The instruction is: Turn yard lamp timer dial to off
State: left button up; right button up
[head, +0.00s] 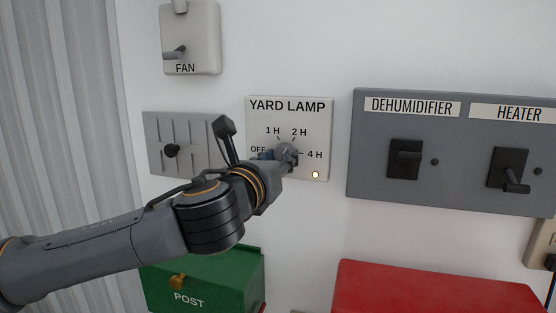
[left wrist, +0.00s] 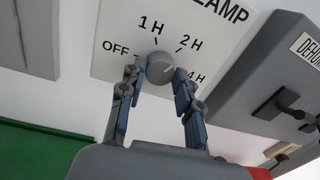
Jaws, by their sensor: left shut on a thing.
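The yard lamp timer is a pale plate (head: 258,112) on the white wall, marked OFF, 1 H, 2 H and 4 H. Its round grey dial (head: 286,149) sits in the middle of the plate. A small light (head: 315,175) at the plate's lower right glows. My left gripper (head: 280,156) is at the dial, and its arm hides part of the plate. In the left wrist view, the two fingers of the gripper (left wrist: 161,73) are shut on the dial (left wrist: 158,65), one each side. A pale mark on the dial faces the right side; its exact setting is hard to tell.
A fan switch (head: 205,30) is above left, and a grey slider plate (head: 157,122) is left of the timer. A dehumidifier and heater panel (head: 435,190) is close on the right. A green post box (head: 225,280) and a red box (head: 430,285) are below.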

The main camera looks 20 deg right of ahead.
pick_arm(q)
jog(key=n+b, duration=0.5)
jog(key=n, duration=0.7)
jog(key=n+t+b, duration=0.1)
jog(key=n+b, duration=0.4)
jog(key=n, duration=0.7)
jog(key=shift+d+f+n+y, duration=0.1)
jog(key=shift+f+n+y, duration=0.05)
jog(key=shift+n+y, duration=0.15)
dwell(0.4)
jog(key=o, duration=1.1)
jog(key=shift+o, duration=0.2)
